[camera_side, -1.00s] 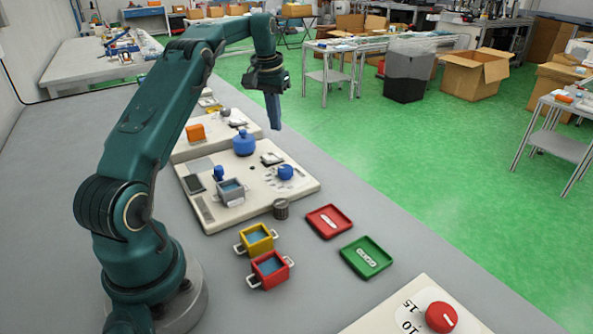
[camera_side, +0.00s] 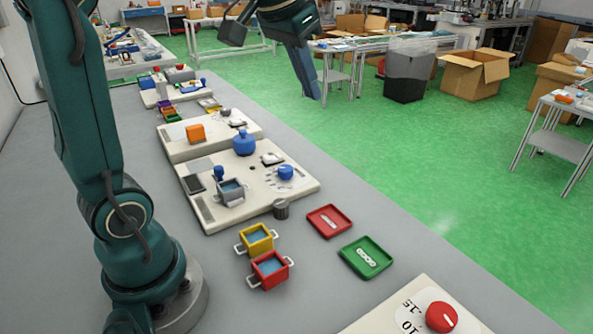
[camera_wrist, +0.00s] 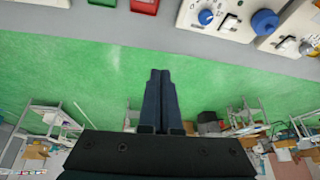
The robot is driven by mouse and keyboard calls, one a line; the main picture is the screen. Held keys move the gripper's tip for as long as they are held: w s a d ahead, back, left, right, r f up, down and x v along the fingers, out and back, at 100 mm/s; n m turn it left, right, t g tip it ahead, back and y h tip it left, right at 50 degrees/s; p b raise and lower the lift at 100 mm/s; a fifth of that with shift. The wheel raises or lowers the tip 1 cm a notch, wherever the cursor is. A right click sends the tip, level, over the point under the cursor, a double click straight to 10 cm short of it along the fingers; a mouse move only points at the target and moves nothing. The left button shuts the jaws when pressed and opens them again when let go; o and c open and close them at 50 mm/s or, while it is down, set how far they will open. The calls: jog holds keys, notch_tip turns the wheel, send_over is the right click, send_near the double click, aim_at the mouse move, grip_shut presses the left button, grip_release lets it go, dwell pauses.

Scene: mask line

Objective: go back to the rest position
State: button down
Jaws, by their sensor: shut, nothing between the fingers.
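My gripper (camera_side: 308,80) is shut and empty, high above the green floor past the right edge of the long grey table. In the wrist view my gripper (camera_wrist: 160,78) shows its two dark fingers together with nothing between them. My upper arm stands nearly upright at the left of the side view, and its top is cut off by the frame.
The grey table (camera_side: 330,300) holds a yellow pot (camera_side: 256,239), a red pot (camera_side: 270,270), a red tray (camera_side: 329,221), a green tray (camera_side: 366,257) and white panels (camera_side: 298,186).

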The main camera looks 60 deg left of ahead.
jog(key=s+d+f, duration=0.3)
jog(key=s+f, duration=0.2)
jog(key=s, duration=0.2)
jog(key=s+d+f+m+h, duration=0.1)
jog(key=s+d+f, duration=0.3)
jog(key=s, duration=0.3)
jog(key=shift+d+f+t, duration=0.25)
jog(key=shift+f+t, duration=0.05)
jog(key=shift+f, duration=0.25)
